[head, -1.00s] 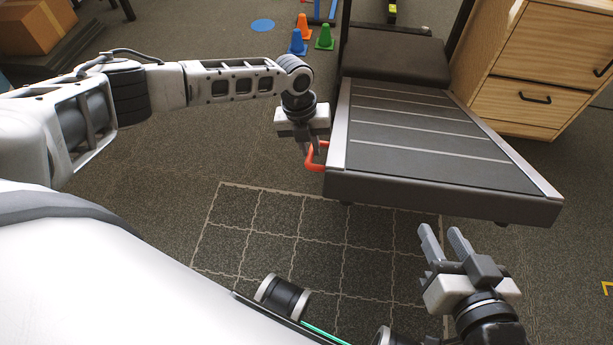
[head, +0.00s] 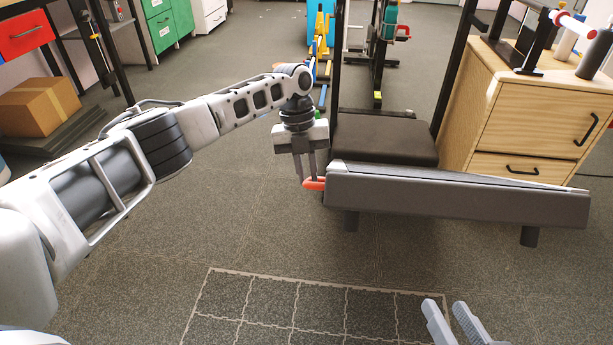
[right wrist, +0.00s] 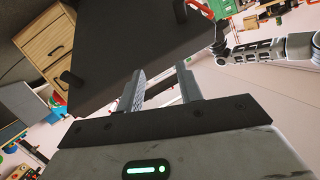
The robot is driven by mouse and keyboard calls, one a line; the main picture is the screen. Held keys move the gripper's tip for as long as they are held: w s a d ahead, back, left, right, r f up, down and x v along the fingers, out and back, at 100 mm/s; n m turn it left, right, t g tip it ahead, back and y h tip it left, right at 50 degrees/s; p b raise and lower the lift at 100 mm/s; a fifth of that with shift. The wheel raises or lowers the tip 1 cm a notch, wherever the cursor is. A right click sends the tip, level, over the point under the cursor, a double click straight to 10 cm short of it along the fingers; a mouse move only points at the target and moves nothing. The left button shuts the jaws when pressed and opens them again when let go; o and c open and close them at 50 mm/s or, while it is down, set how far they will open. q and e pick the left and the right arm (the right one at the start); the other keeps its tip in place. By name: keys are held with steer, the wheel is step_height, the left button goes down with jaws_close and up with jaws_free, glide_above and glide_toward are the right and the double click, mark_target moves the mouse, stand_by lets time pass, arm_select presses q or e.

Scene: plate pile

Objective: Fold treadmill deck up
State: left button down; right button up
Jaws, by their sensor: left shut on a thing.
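The treadmill deck (head: 455,198) shows its grey front edge in the head view. It is held level above the floor, with two dark feet hanging below. A red handle (head: 312,184) sticks out at its left corner. My left gripper (head: 306,177) points down and is shut on this handle. The dark treadmill base (head: 385,138) is behind the deck. My right gripper (head: 455,318) is low at the bottom edge, apart from the deck, with its fingers spread. In the right wrist view its open fingers (right wrist: 160,90) have nothing between them, and the deck's dark underside (right wrist: 145,50) is above.
A wooden drawer cabinet (head: 540,120) stands close to the deck's right. Dark upright posts (head: 336,60) rise behind the deck. A cardboard box (head: 40,105) sits at the far left. The carpet in front, with a grid marking (head: 300,305), is clear.

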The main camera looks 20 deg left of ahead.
steer(key=shift+f, duration=0.1)
steer(key=shift+c, duration=0.4)
jaws_close()
steer(key=w+d+f+m+t+h, duration=0.1)
steer(key=w+d+f+m+t, duration=0.15)
steer(key=d+m, duration=0.65)
steer(key=w+d+f+m+t, duration=0.1)
steer(key=w+d+f+m, duration=0.15)
steer(key=m, duration=1.25)
steer(key=w+d+f+m+t+h, duration=0.1)
steer(key=w+d+f+m+t, duration=0.15)
steer(key=d+m, duration=0.65)
steer(key=w+a+r+m, duration=0.1)
steer(key=w+a+r, duration=0.1)
steer(key=w, duration=0.4)
steer(key=w+a+r+m, duration=0.1)
steer(key=w+a+r, duration=0.2)
steer(key=w, duration=0.3)
steer(key=shift+w+a, duration=0.35)
steer(key=shift+a, duration=0.2)
